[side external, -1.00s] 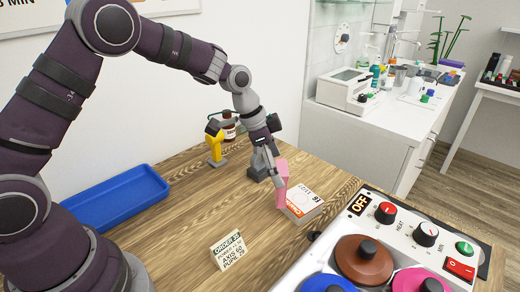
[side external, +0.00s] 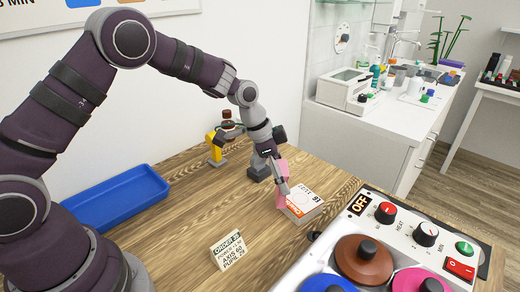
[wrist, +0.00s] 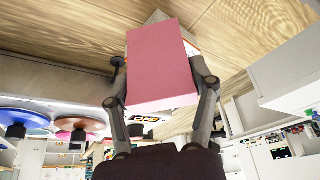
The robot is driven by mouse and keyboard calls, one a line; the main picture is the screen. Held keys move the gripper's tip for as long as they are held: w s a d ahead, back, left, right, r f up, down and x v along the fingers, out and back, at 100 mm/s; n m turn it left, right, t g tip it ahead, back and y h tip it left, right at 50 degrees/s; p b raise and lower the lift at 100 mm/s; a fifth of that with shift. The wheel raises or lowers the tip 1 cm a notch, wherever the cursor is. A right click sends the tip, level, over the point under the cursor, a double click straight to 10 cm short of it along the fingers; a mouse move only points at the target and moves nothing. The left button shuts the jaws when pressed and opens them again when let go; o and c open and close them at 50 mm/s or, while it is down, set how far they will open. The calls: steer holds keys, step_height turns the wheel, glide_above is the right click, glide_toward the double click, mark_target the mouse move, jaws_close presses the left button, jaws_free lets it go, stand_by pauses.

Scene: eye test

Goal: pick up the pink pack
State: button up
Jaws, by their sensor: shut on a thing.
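The pink pack (side external: 281,192) stands upright on the wooden table in the side external view, touching or close beside a white and orange box. My gripper (side external: 283,183) is around it from above, partly hiding it. In the wrist view the pink pack (wrist: 160,65) fills the space between the two fingers of my gripper (wrist: 162,92). The fingers are shut on its two sides. Whether the pack's lower end touches the table is hard to tell.
The white and orange box (side external: 305,203) lies right of the pack. A control panel with coloured discs (side external: 362,258) is at front right. An order card (side external: 229,250) stands in front. A blue tray (side external: 115,200) is at left. A yellow drill (side external: 214,148) and a brown bottle (side external: 228,121) stand behind.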

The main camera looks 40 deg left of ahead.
mark_target(286, 168)
steer(key=shift+r, duration=0.1)
steer(key=shift+r, duration=0.35)
step_height(286, 168, up, 3)
steer(key=shift+s, duration=0.1)
steer(key=s+a+r, duration=0.1)
steer(key=s+a, duration=0.1)
steer(key=s, duration=1.3)
steer(key=shift+w+d+f+n+t+y, duration=0.2)
steer(key=shift+w+d+f+n, duration=0.6)
steer(key=shift+w, duration=2.25)
steer(key=shift+w+d+f+n+t+y, duration=0.2)
steer(key=shift+w+d+f+n, duration=0.55)
steer(key=shift+w, duration=2.25)
steer(key=shift+w+d+f+n+t+y, duration=0.1)
steer(key=shift+w+d+f+n+y, duration=0.45)
steer(key=shift+w, duration=2.5)
steer(key=shift+d+f+h, duration=0.25)
steer(key=shift+d+f, duration=0.05)
steer(key=shift+d, duration=0.1)
